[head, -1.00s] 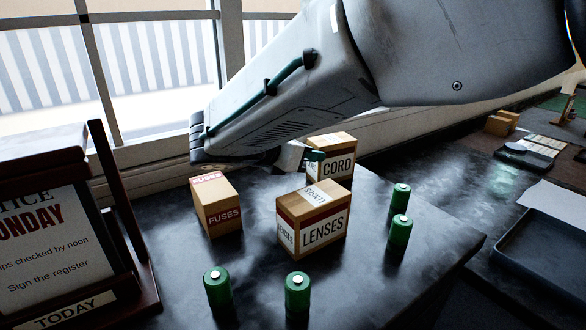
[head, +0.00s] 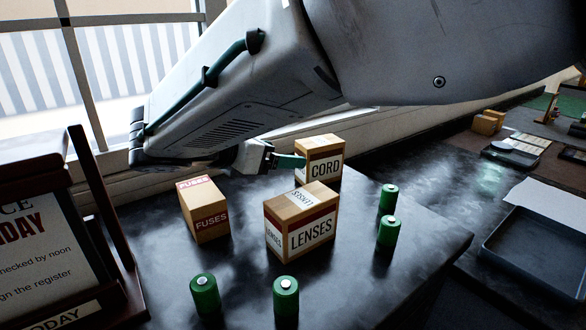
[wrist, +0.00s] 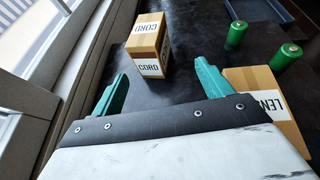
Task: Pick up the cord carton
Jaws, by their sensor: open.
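The cord carton (head: 325,168) is a small tan box with a white CORD label and a dark red band, upright at the back of the dark table. In the wrist view the carton (wrist: 148,43) stands ahead of my gripper (wrist: 160,70), roughly between the lines of its two green fingers. The fingers are spread apart with nothing between them. The other finger is hidden there.
The lenses carton (head: 311,235) stands in front of the cord carton, close to the right finger in the wrist view. The fuses carton (head: 210,220) is to the left. Several green cylinders (head: 388,232) stand around. A sign stand (head: 100,230) is at left, a tray (head: 540,250) at right.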

